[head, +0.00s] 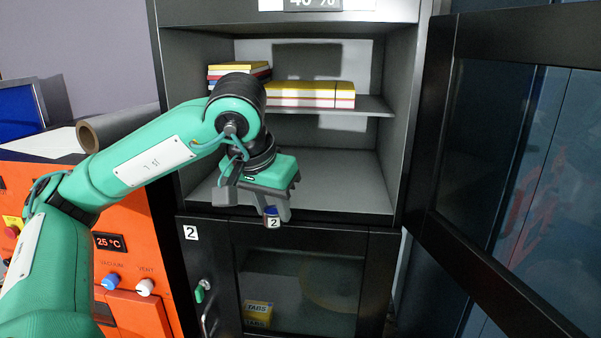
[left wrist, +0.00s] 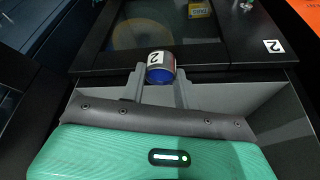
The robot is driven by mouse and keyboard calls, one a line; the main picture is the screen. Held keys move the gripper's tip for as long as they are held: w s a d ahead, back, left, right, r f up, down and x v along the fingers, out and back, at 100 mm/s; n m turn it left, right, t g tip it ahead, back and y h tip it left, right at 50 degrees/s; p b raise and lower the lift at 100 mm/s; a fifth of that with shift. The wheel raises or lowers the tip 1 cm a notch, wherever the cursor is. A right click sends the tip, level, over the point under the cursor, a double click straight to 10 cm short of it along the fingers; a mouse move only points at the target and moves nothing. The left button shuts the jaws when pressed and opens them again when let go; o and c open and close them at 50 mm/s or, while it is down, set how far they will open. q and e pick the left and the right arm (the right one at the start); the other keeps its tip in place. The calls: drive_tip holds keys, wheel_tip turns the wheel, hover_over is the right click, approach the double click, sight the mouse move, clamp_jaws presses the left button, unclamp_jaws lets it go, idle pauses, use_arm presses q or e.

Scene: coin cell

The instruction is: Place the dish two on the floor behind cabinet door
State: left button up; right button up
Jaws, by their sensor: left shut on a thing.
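Dish two (head: 272,220) is a small round dish with a white label reading 2 and a blue face. My left gripper (head: 271,208) is shut on it and holds it at the front of the open upper cabinet compartment. In the left wrist view the dish (left wrist: 160,68) sits between the two grey fingers. The compartment floor (head: 335,185) is grey and bare where it shows. The open cabinet door (head: 440,130), with a dark frame and glass, stands swung out at the right. The lower cabinet door (head: 380,270), labelled 2, is shut. My right gripper is not in view.
A shelf (head: 375,104) above the compartment floor carries yellow, white and red boxes (head: 310,94). A yellow TABS box (head: 258,312) shows behind the lower glass. An orange machine (head: 130,270) stands at the left, with a brown roll (head: 115,126) on top.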

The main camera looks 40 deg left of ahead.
use_arm(q)
drive_tip(key=s+a+r, duration=0.3)
drive_tip(key=s+r, duration=0.2)
drive_tip(key=w+a+p, duration=0.1)
drive_tip(key=w+a, duration=0.2)
drive_tip(key=w, duration=0.2)
drive_tip(key=w+a+f, duration=0.1)
drive_tip(key=w+a, duration=0.2)
drive_tip(key=w, duration=0.3)
drive_tip(key=w+a+f+p, duration=0.1)
drive_tip(key=w+a, duration=0.2)
drive_tip(key=w, duration=0.3)
drive_tip(key=shift+a+p, duration=0.25)
drive_tip(key=shift+p, duration=0.1)
drive_tip(key=shift+f, duration=0.55)
wheel_tip(320, 180, down, 3)
drive_tip(key=shift+p, duration=1.05)
drive_tip(key=shift+w+a+f, duration=0.1)
drive_tip(key=shift+f, duration=0.3)
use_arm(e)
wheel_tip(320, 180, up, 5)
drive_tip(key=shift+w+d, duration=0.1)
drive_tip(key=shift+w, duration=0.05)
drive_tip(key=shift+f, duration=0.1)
